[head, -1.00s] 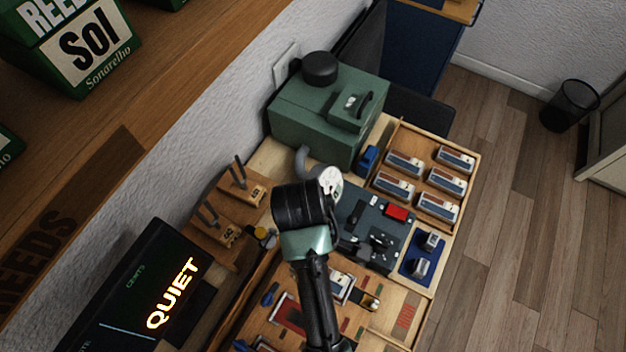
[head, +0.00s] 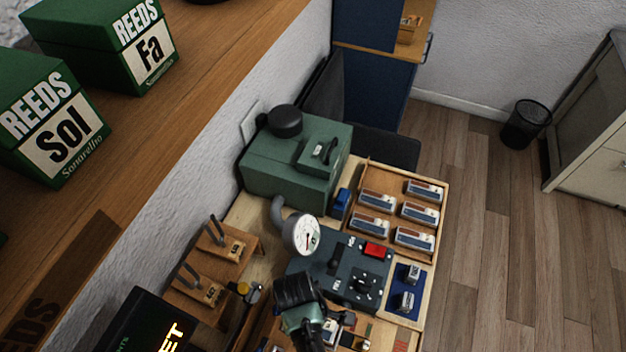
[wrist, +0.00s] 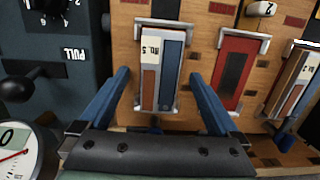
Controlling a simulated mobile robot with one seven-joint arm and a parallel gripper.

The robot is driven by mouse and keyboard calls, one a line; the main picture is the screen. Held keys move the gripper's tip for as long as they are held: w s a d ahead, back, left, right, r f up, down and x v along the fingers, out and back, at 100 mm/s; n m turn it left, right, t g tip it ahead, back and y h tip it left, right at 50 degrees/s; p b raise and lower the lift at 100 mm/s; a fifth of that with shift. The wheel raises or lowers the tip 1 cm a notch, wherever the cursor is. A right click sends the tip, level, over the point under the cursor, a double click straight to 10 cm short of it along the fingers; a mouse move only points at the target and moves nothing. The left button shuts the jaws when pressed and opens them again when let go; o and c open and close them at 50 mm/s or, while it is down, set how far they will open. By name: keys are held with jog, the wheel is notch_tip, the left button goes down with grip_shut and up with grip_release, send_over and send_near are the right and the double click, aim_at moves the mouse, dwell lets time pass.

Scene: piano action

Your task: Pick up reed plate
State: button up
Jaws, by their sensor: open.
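In the wrist view a small silver-framed piece (wrist: 162,72) with a brown strip, a blue strip and a "NO. 5" label lies on a wooden board. A similar piece (wrist: 293,88) lies at the right edge, and a red frame with a dark middle (wrist: 235,72) lies between them. No label names the reed plate, so I cannot tell for certain which piece it is. My gripper (wrist: 158,72) is open, its blue fingers on either side of the "NO. 5" piece with nothing held. In the head view my wrist hides the fingertips and much of the board.
A dark block (wrist: 50,60) with a dial, a "PULL" label and a black lever stands left of the fingers. A round gauge (head: 301,234) stands beside it. Behind are a green machine (head: 290,165) and a wooden tray (head: 365,163) of several labelled pieces.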

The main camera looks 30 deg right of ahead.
jog(key=shift+f, duration=0.35)
grip_shut()
dwell(0.3)
jog(key=shift+r, duration=0.15)
